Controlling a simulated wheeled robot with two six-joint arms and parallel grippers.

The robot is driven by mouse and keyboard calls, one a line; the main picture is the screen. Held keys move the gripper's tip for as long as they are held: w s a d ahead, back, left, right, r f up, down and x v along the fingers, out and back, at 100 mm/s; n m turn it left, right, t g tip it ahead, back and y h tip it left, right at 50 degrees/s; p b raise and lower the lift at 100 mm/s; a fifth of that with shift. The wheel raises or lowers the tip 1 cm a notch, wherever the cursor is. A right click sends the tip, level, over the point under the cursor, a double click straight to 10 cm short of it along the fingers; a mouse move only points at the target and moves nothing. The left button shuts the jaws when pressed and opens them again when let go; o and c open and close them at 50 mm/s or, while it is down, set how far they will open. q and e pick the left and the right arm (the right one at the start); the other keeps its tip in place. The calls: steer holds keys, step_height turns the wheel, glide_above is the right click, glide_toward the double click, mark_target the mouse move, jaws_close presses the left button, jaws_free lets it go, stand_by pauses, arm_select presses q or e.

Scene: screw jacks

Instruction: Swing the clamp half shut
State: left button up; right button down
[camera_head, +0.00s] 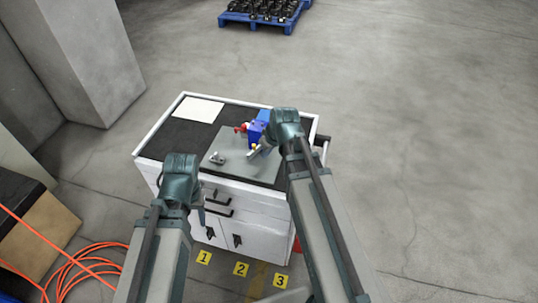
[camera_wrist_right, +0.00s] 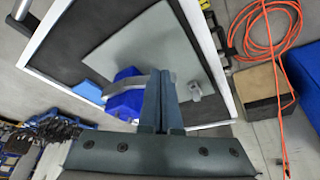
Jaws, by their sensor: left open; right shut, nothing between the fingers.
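A blue clamp (camera_head: 256,131) with a red knob (camera_head: 240,128) stands on a grey plate on the cart. In the right wrist view the blue clamp body (camera_wrist_right: 126,104) has a pale metal strip (camera_wrist_right: 126,87) across it, reaching toward my fingers. My right gripper (camera_head: 256,152) is shut and empty, close beside the clamp; its fingers (camera_wrist_right: 159,76) partly cover it. I cannot tell whether they touch the strip. My left gripper (camera_head: 201,216) is open and empty, low in front of the cart, mostly hidden behind its own wrist.
The grey plate (camera_head: 240,170) also carries a small metal fitting (camera_head: 217,157). A white sheet (camera_head: 199,109) lies on the black cart top (camera_head: 170,140). A light-blue block (camera_head: 263,114) sits behind the clamp. Orange cable (camera_head: 75,268) lies on the floor at left.

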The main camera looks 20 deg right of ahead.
mark_target(253, 150)
arm_select(q)
steer(key=shift+f+b, duration=0.3)
steer(key=shift+f, duration=0.55)
arm_select(e)
steer(key=w, duration=0.1)
steer(key=w+a+f, duration=0.1)
steer(key=w, duration=0.2)
steer(key=shift+w+a+f, duration=0.15)
steer(key=shift+w+f, duration=0.1)
steer(key=shift+f, duration=0.05)
steer(key=shift+w+a+m+h, duration=0.3)
steer(key=shift+a+m, duration=0.1)
steer(key=shift+m, duration=0.3)
steer(key=shift+w+a+m, duration=0.2)
steer(key=shift+a+m, duration=0.05)
steer(key=shift+m, duration=0.15)
steer(key=w+m+h, duration=0.1)
steer(key=w+m, duration=0.1)
steer(key=m, duration=0.1)
steer(key=w+a+m+h, duration=0.1)
steer(key=w+m, duration=0.1)
steer(key=m, duration=0.1)
steer(key=w+m+g+h, duration=0.1)
steer(key=w+m, duration=0.1)
steer(key=m, duration=0.2)
steer(key=shift+w+a+h, duration=0.35)
steer(key=shift+h, duration=0.05)
steer(key=shift+w, duration=0.1)
